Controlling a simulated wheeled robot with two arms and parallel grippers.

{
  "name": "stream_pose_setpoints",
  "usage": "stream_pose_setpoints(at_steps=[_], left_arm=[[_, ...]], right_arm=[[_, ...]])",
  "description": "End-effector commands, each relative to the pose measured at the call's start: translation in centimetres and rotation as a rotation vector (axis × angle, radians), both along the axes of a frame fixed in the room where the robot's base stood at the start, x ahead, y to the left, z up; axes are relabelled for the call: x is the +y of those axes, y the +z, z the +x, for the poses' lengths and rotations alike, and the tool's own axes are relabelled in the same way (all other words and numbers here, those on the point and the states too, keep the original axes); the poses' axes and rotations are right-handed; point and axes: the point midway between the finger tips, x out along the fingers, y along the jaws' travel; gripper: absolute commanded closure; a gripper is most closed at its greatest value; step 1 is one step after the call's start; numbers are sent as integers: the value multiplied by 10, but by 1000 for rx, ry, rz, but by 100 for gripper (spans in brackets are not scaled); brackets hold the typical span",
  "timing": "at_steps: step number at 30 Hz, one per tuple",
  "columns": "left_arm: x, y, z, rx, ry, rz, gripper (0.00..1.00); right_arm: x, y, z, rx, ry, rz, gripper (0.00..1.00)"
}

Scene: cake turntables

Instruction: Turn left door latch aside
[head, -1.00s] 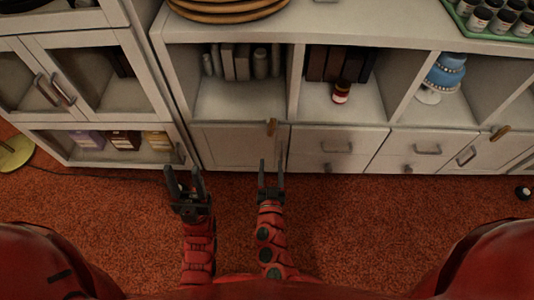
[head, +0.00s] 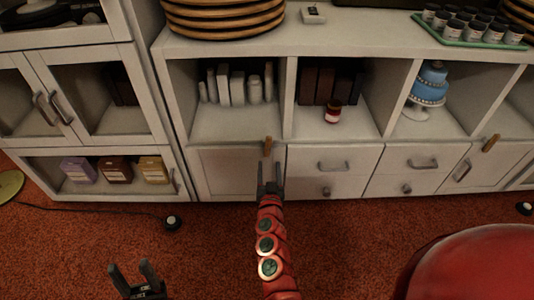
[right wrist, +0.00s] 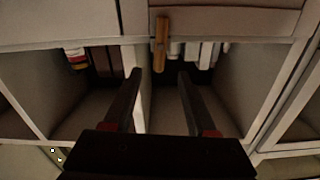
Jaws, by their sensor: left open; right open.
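The left door latch (head: 267,146) is a small wooden tab. It stands upright at the top right corner of the plain left cabinet door (head: 225,172). The door is shut. My right gripper (head: 270,188) is open and empty, in front of the cabinet just below the latch in the head view. In the right wrist view the latch (right wrist: 161,38) lies beyond the fingertips of the open right gripper (right wrist: 160,78), roughly in line with the gap between them. The latch looks apart from both fingers. My left gripper (head: 134,277) is open and empty, low over the carpet.
A second wooden latch (head: 491,143) sits on the door at the right. Drawers (head: 333,168) with metal handles lie beside the left door. Open shelves above hold books, a red jar (head: 333,112) and a blue cake (head: 428,85). A glass-door cabinet (head: 95,110) stands at left.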

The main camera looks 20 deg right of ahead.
Motion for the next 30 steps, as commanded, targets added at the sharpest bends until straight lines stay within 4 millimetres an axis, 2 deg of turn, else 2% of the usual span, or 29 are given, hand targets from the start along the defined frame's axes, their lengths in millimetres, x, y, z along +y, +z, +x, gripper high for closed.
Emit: stream_pose_setpoints(at_steps=[3, 6, 12, 18, 26, 30], left_arm=[[0, -10, -2, -9, 1, 10, 50], [0, -16, -3, -17, 1, 18, 50], [-1, -22, -3, -23, -3, 36, 50], [-3, -24, -3, -22, -7, 44, 50], [-3, -23, -3, -22, -8, 45, 50], [-3, -23, -3, -22, -8, 44, 50]], right_arm=[[-9, -3, 27, -2, -1, -1, 43], [-14, -3, 47, -2, -2, 0, 43], [-22, -2, 74, -1, 0, -1, 43], [-24, -2, 85, 2, 0, 0, 43], [-24, -1, 85, 2, 0, 0, 43], [-24, -1, 85, 2, 0, 0, 66]])
